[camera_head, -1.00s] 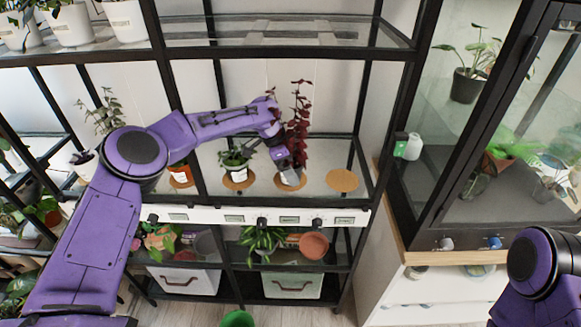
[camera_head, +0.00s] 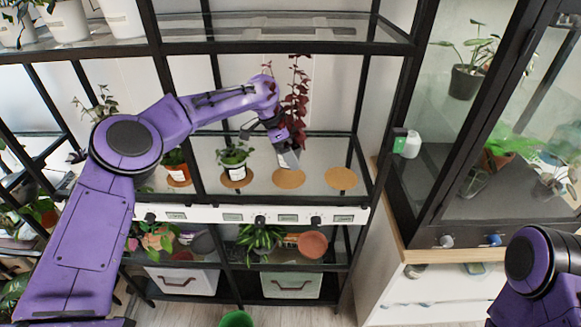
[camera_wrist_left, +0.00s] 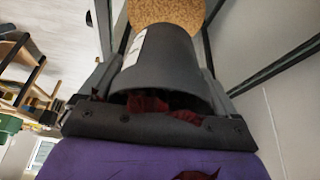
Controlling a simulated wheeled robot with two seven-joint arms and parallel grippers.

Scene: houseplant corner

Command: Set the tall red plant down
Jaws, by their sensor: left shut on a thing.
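The tall red plant (camera_head: 296,110) has dark red leaves on upright stems. My left gripper (camera_head: 285,146) is shut on its pot, which is held in the air in front of the shelf's back wall. The pot also shows in the left wrist view as a dark grey cylinder (camera_wrist_left: 165,60) between the fingers, with a pale label at its edge. In the head view, a bare round cork mat (camera_head: 289,179) lies just below the pot, with a visible gap. The wrist view shows cork (camera_wrist_left: 165,12) beyond the pot's base. My right gripper is out of view.
Another bare cork mat (camera_head: 341,178) lies to the right. A green plant in a white pot (camera_head: 235,160) stands on the mat to the left, and an orange pot (camera_head: 179,172) is farther left. A black post (camera_head: 393,120) and a glass shelf (camera_head: 290,33) above bound the space.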

